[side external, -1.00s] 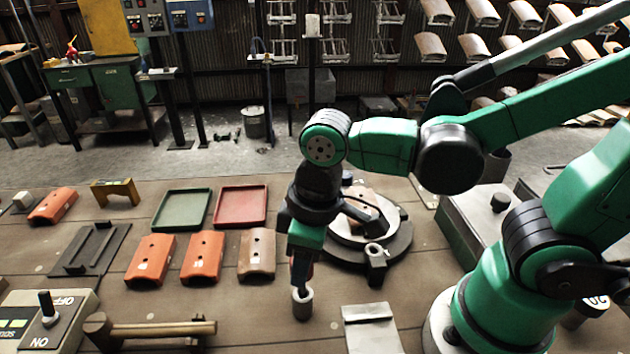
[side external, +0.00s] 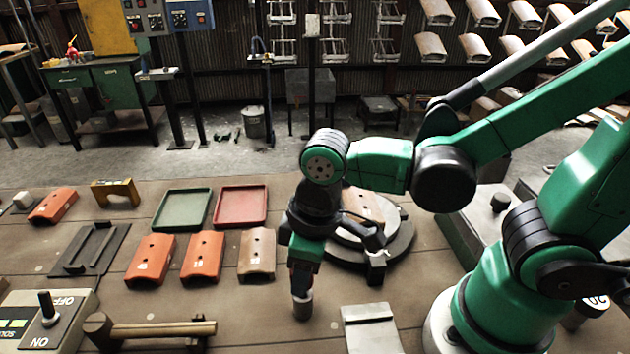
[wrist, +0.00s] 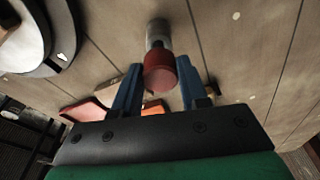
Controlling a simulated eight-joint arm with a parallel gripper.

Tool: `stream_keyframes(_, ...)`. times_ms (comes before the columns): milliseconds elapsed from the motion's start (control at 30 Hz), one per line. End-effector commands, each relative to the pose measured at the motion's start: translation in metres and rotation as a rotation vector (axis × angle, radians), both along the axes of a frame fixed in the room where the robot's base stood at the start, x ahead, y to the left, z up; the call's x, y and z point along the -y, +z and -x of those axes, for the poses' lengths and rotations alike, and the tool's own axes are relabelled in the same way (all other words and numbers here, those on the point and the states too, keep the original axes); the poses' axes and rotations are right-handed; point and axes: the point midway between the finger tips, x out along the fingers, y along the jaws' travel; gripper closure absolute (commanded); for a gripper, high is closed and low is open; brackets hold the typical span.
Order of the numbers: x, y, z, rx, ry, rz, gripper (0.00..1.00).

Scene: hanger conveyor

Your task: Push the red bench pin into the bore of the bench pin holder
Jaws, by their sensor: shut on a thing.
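The red bench pin (wrist: 160,76) is between the two blue fingers of my gripper (wrist: 158,75) in the wrist view, with its red head toward the camera. My gripper (side external: 301,286) is shut on it and points down. The bench pin holder (side external: 302,309) is a small grey cylinder upright on the bench, directly under the fingertips. In the wrist view the holder (wrist: 157,28) lies in line beyond the pin. The pin's lower end is at the holder's mouth; the bore is hidden, so how deep the pin sits cannot be told.
A round dark fixture (side external: 392,248) with a tile on it stands right behind my gripper. Orange tiles (side external: 202,257) and red and green trays stand further left.

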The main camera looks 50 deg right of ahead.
Motion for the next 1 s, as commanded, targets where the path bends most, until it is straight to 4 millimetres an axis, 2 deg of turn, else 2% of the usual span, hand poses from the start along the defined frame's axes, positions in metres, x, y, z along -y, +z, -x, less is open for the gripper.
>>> stream_keyframes(1000, 0.000, -0.021, 0.000, 0.000, 0.000, 0.000, 1.00)
